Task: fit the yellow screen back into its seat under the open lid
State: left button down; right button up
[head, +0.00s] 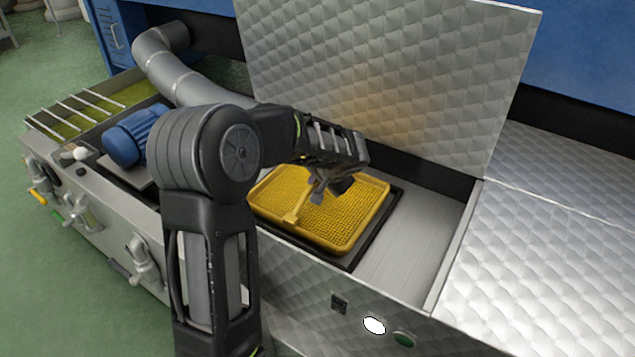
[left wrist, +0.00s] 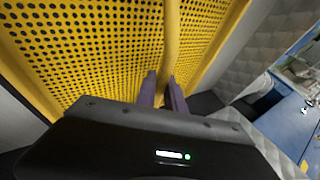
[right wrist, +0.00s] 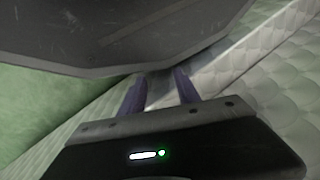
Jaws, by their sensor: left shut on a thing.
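The yellow screen (head: 345,225) is a perforated tray with a raised rim and a bar across it. It lies nearly flat over the black-edged seat (head: 382,232) under the raised quilted metal lid (head: 390,75). Black edging shows along its right and front sides; I cannot tell whether it rests in the seat or hovers just above. My left gripper (head: 318,190) is shut on the screen's bar; in the left wrist view the fingers (left wrist: 162,92) close around the bar of the screen (left wrist: 85,45). My right gripper (right wrist: 158,95) is open and empty, seen only in the right wrist view.
A bare metal floor (head: 420,225) lies right of the seat inside the housing. A closed quilted cover (head: 560,240) is further right. A blue motor (head: 135,135) and a barred trough (head: 80,115) stand at left. Buttons (head: 374,325) sit on the front panel.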

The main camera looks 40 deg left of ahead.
pick_arm(q)
jog(key=shift+f+b, duration=0.5)
jog(key=shift+b, duration=0.2)
pick_arm(e)
jog(key=shift+s+f, duration=0.1)
jog(key=shift+f, duration=0.65)
